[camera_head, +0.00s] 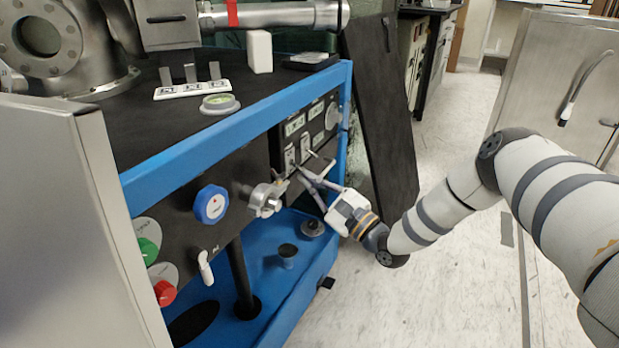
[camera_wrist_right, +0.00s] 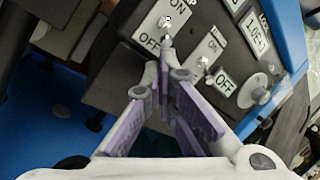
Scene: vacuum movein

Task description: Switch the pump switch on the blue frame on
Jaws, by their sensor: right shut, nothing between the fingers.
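The blue frame (camera_head: 235,120) carries a dark control panel with two toggle switches on white ON/OFF plates. In the right wrist view, one toggle switch (camera_wrist_right: 166,28) is just beyond my fingertips, and a second toggle switch (camera_wrist_right: 204,62) is to its right. I cannot read which one is the pump switch. My right gripper (camera_head: 297,174) is shut and empty, its tips close to the lower part of the switch plates. In the wrist view, the right gripper (camera_wrist_right: 164,66) points at the left plate, near its OFF label; contact cannot be told. My left gripper is out of view.
A blue knob (camera_head: 211,204), a metal valve fitting (camera_head: 266,200), and green (camera_head: 149,251) and red (camera_head: 164,293) buttons lie left of the gripper. A dark leaning board (camera_head: 384,120) stands behind it. Open floor (camera_head: 440,290) lies to the right.

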